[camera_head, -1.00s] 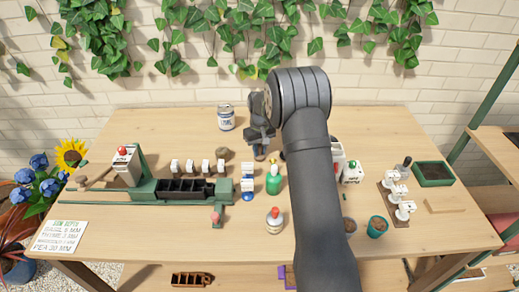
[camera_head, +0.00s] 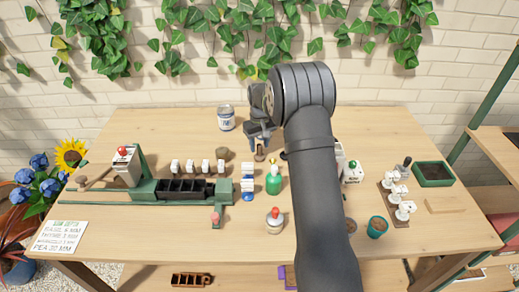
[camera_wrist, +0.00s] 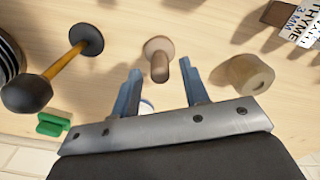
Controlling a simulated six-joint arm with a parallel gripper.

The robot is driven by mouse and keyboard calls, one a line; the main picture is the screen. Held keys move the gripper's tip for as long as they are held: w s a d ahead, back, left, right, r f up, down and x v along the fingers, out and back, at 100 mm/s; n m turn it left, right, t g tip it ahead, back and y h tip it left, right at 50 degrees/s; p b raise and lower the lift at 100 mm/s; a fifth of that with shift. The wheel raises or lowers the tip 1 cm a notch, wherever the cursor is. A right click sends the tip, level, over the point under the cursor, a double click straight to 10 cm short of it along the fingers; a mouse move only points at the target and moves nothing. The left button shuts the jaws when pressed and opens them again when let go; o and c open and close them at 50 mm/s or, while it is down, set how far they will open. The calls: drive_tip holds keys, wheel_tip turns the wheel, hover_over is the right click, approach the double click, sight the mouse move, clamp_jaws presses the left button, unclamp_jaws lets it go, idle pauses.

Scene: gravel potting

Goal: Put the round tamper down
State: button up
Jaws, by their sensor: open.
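The round tamper (camera_wrist: 159,64), a wooden piece with a disc end and a narrower handle, stands on the table. In the head view its small pale shape (camera_head: 259,155) shows just below my gripper (camera_head: 260,143). In the wrist view my gripper (camera_wrist: 161,76) has its two blue fingers spread apart. The tamper's handle lies between and just beyond the fingertips, with a visible gap on each side. Nothing is held.
A wooden cylinder (camera_wrist: 250,74) stands right of the tamper in the wrist view. A black-ended tool with a yellow handle (camera_wrist: 63,64) and a green piece (camera_wrist: 52,124) are left. A green bottle (camera_head: 273,180) stands in front in the head view. The back table is mostly clear.

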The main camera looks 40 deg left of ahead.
sight(259, 145)
wheel_tip(259, 145, up, 9)
drive_tip(key=shift+r, duration=0.1)
idle(0.4)
wheel_tip(259, 145, down, 13)
drive_tip(key=shift+r, duration=2.15)
